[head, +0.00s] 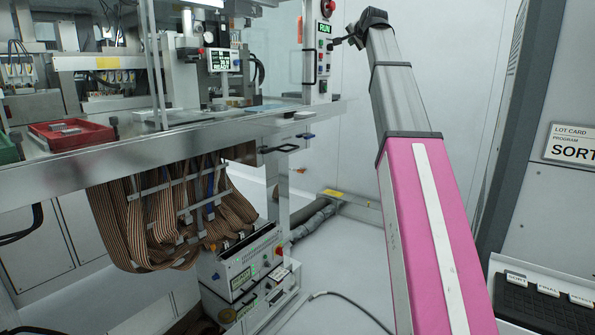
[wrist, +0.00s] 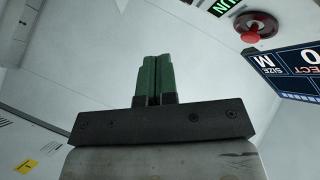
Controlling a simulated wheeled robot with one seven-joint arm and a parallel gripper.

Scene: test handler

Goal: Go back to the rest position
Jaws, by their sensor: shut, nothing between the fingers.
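My gripper (wrist: 154,82) shows in the wrist view with its two green fingers shut together, nothing between them. Its dark mounting bar (wrist: 160,122) spans the lower part of that view. In the head view my pink and grey arm rises on the right and bends over at the top. The dark end of the arm (head: 347,39) points left there, close to the control column (head: 322,65). Whether it touches the column cannot be told. The fingers are too small to make out in the head view.
The column carries a red button (head: 328,8) and a green RUN display (head: 324,28). The red button (wrist: 256,37) and a dark screen (wrist: 295,72) also show in the wrist view. The machine's bench (head: 150,146) holds a red tray (head: 70,141). Floor between is mostly clear.

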